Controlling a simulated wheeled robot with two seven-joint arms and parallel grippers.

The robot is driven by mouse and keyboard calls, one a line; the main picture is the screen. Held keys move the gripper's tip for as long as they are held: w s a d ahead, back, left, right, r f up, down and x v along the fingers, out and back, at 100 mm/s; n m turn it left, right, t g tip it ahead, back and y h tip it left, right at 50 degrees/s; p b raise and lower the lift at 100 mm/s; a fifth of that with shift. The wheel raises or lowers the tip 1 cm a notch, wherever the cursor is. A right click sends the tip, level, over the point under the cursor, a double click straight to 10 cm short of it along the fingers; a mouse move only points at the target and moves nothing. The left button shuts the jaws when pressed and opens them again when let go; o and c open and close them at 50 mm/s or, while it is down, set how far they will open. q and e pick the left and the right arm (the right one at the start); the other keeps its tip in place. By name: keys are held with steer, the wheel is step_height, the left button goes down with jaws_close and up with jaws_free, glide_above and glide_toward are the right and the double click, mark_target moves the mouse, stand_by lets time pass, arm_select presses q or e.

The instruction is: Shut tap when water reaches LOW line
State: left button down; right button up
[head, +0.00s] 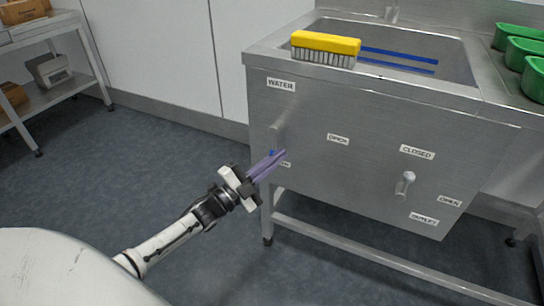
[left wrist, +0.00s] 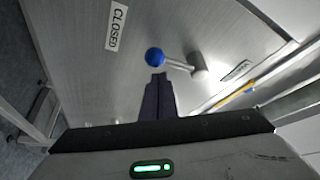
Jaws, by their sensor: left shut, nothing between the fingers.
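The water tap lever has a blue ball knob (head: 272,153) on the left of the steel sink's front, under a WATER label (head: 281,85). In the left wrist view the blue knob (left wrist: 154,57) sits at the end of a metal lever, with a CLOSED label (left wrist: 117,25) to its left. My left gripper (head: 282,154) is shut and empty, its purple fingertips close to the knob; whether they touch it I cannot tell. Two blue lines (head: 400,55) run along the inside of the basin (head: 450,45). I cannot make out the water level. My right gripper is out of view.
A yellow brush (head: 325,43) rests on the sink's front rim. A second lever (head: 407,180) on the front right has CLOSED, OPEN and OUTLET labels. Green containers (head: 524,52) stand on the right. A shelf (head: 60,90) stands far left; the floor between is clear.

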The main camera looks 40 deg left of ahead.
arm_select(q)
steer(key=s+f+p, duration=0.1)
steer(key=s+p, duration=0.1)
steer(key=s, duration=0.7)
steer(key=s+d+f+n+g+y, duration=0.5)
steer(key=d+f+n+g, duration=0.2)
steer(key=f+n+g, duration=0.15)
steer(key=s+d+r+n+g, duration=0.1)
steer(key=s+d+n+g, duration=0.25)
steer(key=s, duration=0.65)
steer(key=s+d+r+n+g, duration=0.1)
steer(key=s+d+n+g, duration=0.1)
steer(key=s+g, duration=0.5)
steer(key=w+d+f+t+h, duration=0.2)
steer(key=w+d+f+t, duration=0.1)
steer(key=d+f+t, duration=0.35)
step_height(320, 180, up, 9)
steer(key=p, duration=1.2)
steer(key=shift+s+a+m+t+p, duration=0.15)
steer(key=shift+a+m+t+p, duration=0.1)
steer(key=shift+m+t+p, duration=0.15)
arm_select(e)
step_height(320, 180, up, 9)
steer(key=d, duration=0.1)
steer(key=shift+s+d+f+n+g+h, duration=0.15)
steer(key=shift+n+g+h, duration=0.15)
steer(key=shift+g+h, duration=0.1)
